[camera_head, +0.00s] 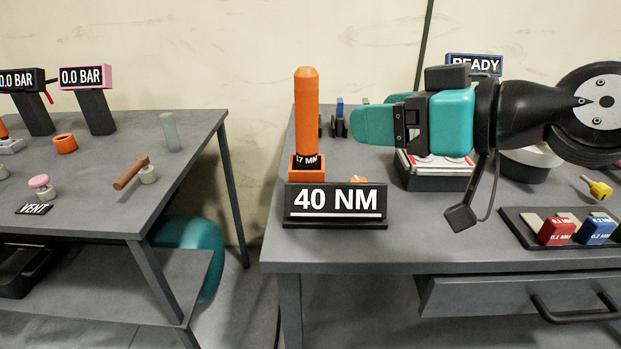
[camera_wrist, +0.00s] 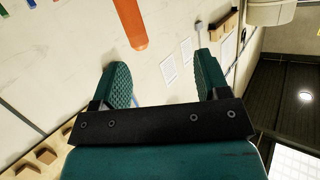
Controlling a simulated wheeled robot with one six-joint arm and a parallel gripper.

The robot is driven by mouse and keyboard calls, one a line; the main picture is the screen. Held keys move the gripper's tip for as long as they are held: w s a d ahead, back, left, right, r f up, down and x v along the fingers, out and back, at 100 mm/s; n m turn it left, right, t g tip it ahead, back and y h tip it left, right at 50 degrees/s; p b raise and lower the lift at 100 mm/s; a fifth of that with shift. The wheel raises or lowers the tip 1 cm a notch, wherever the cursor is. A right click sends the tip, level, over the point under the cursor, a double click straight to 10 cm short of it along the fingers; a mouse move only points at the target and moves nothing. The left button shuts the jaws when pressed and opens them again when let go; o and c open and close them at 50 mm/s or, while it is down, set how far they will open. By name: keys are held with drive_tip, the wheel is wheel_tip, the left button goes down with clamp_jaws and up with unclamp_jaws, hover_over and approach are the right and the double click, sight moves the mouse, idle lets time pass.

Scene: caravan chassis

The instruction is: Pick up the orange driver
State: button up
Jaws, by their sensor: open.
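The orange driver (camera_head: 306,110) stands upright in a small orange block (camera_head: 298,168) at the left end of the right-hand bench, behind the 40 NM display. A dark band near its foot carries white text. My gripper (camera_head: 368,121) has teal fingers that point left at it from the right, at the height of its lower half, with a gap between. In the wrist view my gripper (camera_wrist: 162,64) is open and empty.
The 40 NM display (camera_head: 335,205) stands in front of the block. A grey box (camera_head: 430,180) sits below my gripper, and a READY display (camera_head: 474,64) is behind my arm. A tray (camera_head: 524,234) of coloured blocks lies right. The left bench (camera_head: 95,207) stands across a gap.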

sight(298, 84)
drive_tip(key=w+a+t+p, duration=0.1)
drive_tip(key=w+a+p, duration=0.1)
drive_tip(key=w, duration=0.1)
drive_tip(key=w+a+t+p, duration=0.1)
drive_tip(key=w+a+p, duration=0.1)
drive_tip(key=w+p, duration=0.1)
drive_tip(key=w+a+t+p, duration=0.1)
drive_tip(key=w+a+p, duration=0.1)
drive_tip(key=w, duration=0.3)
drive_tip(key=shift+m+t+y+p, duration=0.3)
drive_tip(key=shift+m+t+p, duration=0.1)
drive_tip(key=shift+p, duration=0.35)
drive_tip(key=p+x, duration=0.3)
drive_tip(key=x, duration=0.2)
drive_tip(key=shift+w+a+f+p, duration=0.15)
drive_tip(key=shift+a+f+p, duration=0.05)
drive_tip(key=shift+p, duration=0.1)
drive_tip(key=shift+w+a+f, duration=0.2)
drive_tip(key=shift+w, duration=0.05)
drive_tip(key=shift+c, duration=0.3)
drive_tip(key=c, duration=1.1)
drive_tip(key=shift+r, duration=0.1)
clamp_jaws()
